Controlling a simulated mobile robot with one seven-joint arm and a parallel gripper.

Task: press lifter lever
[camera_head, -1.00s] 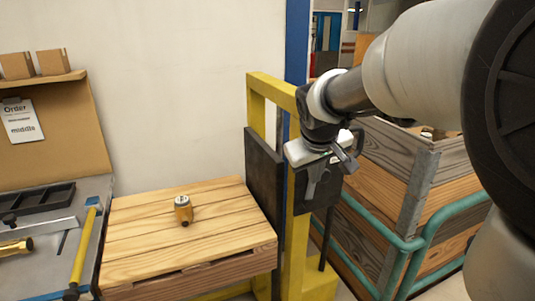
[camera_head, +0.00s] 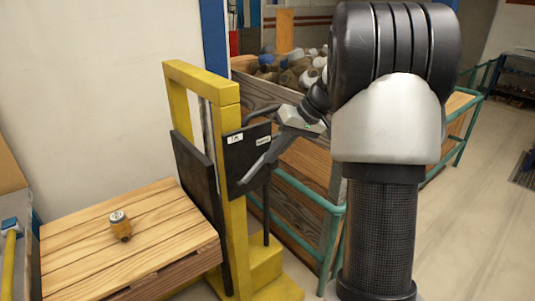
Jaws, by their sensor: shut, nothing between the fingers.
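The lifter is a yellow frame (camera_head: 235,200) with a dark plate, standing beside the wooden pallet. A black control box (camera_head: 238,157) with two small white labels is fixed to it. A dark curved bar (camera_head: 258,108) rises above the box and looks like the lever; its right end meets or passes behind my gripper. My gripper (camera_head: 244,181) is shut and empty. Its grey fingers slant down to the left across the front of the box, with the tips near the box's lower edge. I cannot tell whether they touch it.
A wooden pallet (camera_head: 75,262) on the left carries a small brass-coloured meter (camera_head: 119,226). A wooden crate (camera_head: 295,183) full of parts, with a green rail (camera_head: 327,248), stands behind my gripper. Open floor (camera_head: 475,220) lies at the right.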

